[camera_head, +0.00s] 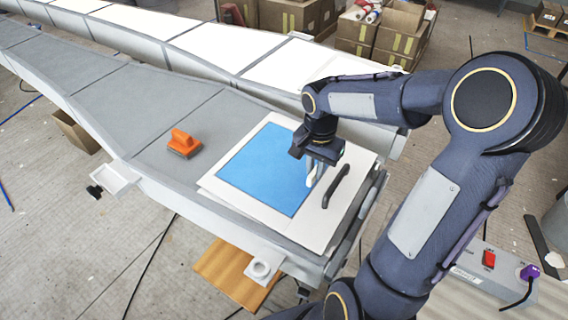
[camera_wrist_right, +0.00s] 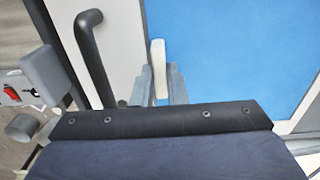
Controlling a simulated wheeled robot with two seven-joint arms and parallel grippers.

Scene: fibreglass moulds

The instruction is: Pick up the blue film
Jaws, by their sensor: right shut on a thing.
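The blue film (camera_head: 265,168) is a flat blue sheet on a white board (camera_head: 315,226) at the near end of the grey mould. In the right wrist view the blue film (camera_wrist_right: 235,50) fills the upper right. My right gripper (camera_head: 316,172) points down at the film's right edge. In the right wrist view my right gripper (camera_wrist_right: 160,82) is shut on a narrow cream-white handle (camera_wrist_right: 158,58) at that edge. Whether the handle is fixed to the film cannot be told. My left gripper is not in view.
A black bar handle (camera_head: 336,187) stands on the board just right of my gripper. An orange tool (camera_head: 184,143) lies on the grey mould (camera_head: 110,105). A second, white mould (camera_head: 210,40) runs behind. Cardboard boxes (camera_head: 375,35) stand at the back.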

